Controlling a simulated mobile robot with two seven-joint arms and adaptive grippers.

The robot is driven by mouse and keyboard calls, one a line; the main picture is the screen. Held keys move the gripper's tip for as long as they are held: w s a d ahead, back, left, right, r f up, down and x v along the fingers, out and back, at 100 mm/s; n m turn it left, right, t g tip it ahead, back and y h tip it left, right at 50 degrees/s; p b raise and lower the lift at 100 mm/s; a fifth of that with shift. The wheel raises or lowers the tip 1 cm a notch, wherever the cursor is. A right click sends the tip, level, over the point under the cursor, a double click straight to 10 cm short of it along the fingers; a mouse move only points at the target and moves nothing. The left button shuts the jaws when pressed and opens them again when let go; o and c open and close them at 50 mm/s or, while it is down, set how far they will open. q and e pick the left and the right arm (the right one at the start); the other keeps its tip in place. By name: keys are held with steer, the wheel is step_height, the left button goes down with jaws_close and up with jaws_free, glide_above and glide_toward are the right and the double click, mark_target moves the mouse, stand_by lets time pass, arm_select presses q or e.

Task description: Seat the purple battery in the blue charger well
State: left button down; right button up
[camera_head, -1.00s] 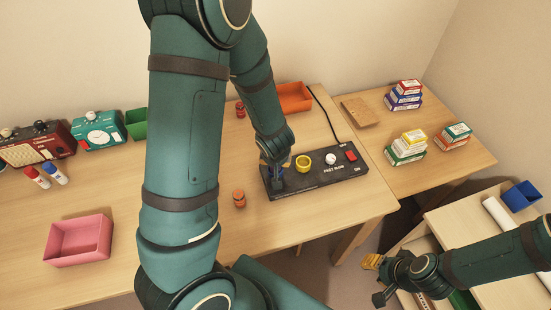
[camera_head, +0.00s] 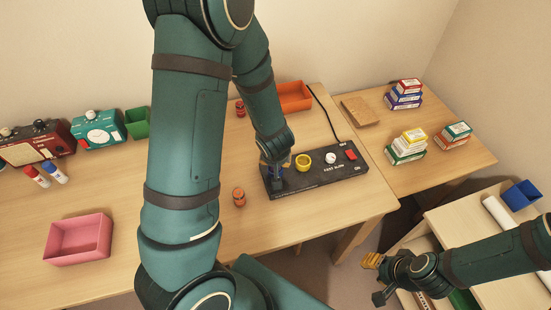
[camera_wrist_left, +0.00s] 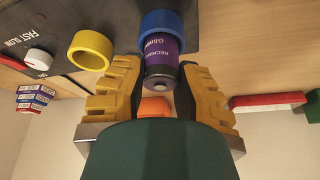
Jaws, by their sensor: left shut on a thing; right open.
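The purple battery (camera_wrist_left: 161,60) is between the two yellow fingers of my left gripper (camera_wrist_left: 160,88), which is shut on it. Its far end meets the blue charger well (camera_wrist_left: 166,23), a blue ring on the black charger (camera_head: 328,177). How deep it sits in the ring I cannot tell. In the head view my left gripper (camera_head: 276,163) is over the charger's left end and hides most of the battery and well. My right gripper (camera_head: 373,264) is open and empty, off the desk at the lower right.
A yellow ring (camera_head: 303,162), white knob (camera_head: 330,158) and red switch (camera_head: 351,155) are on the charger. Orange-red cylinders (camera_head: 239,198) stand nearby. An orange tray (camera_head: 294,97) lies behind and a pink tray (camera_head: 79,240) at left. The desk front is mostly clear.

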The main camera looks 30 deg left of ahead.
arm_select(q)
steer(key=shift+f, duration=0.35)
arm_select(e)
steer(key=shift+f, duration=0.3)
arm_select(q)
steer(key=c, duration=1.1)
jaws_free()
